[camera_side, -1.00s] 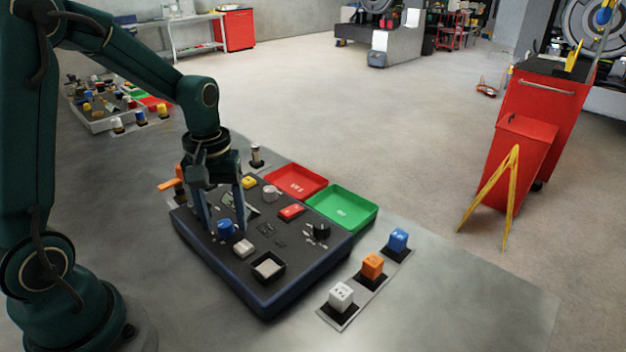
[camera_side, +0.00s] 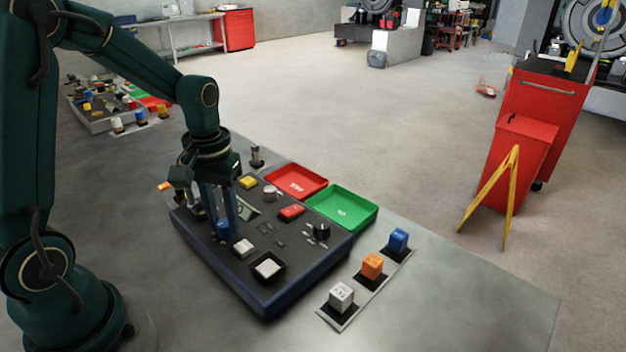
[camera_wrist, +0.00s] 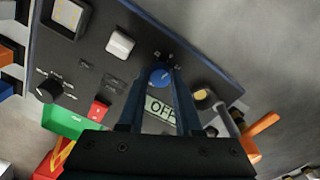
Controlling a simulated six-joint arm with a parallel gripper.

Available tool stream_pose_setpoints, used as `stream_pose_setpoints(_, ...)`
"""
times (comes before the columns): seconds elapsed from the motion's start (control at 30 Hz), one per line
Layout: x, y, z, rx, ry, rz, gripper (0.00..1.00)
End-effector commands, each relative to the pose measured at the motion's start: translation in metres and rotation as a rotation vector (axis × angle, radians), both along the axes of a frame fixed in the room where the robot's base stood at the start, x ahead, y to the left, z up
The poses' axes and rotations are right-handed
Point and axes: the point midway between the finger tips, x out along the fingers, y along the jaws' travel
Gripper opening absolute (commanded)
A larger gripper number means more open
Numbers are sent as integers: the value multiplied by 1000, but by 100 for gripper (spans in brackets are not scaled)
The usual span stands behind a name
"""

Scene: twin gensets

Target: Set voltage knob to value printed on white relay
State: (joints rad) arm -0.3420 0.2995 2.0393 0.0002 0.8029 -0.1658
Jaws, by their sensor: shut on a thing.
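A blue knob (camera_wrist: 160,75) sits on the dark panel (camera_side: 200,243), and in the side view it (camera_side: 223,229) is at my fingertips. My gripper (camera_side: 225,232) points down and is shut on the blue knob; in the wrist view its two fingers (camera_wrist: 160,82) lie on either side of it. A display (camera_wrist: 161,108) beside the knob reads "OFF". The white relay (camera_side: 341,297) stands on a strip right of the panel, with orange (camera_side: 372,265) and blue (camera_side: 398,239) relays behind it. The marking on the white relay is too small to read.
The table right of the relays is clear.

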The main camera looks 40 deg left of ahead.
Motion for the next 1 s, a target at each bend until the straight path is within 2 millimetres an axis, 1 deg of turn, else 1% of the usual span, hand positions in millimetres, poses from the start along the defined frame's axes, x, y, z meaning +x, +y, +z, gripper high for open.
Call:
stream_pose_setpoints(0.2, 0, 0, 1, 0, -1, -188, 0)
stream_pose_setpoints(0.5, 0, 0, 1, 0, -1, -397, 0)
stream_pose_setpoints(0.73, 0, 0, 1, 0, -1, -488, 0)
stream_pose_setpoints(1.0, 0, 0, 1, 0, -1, -524, 0)
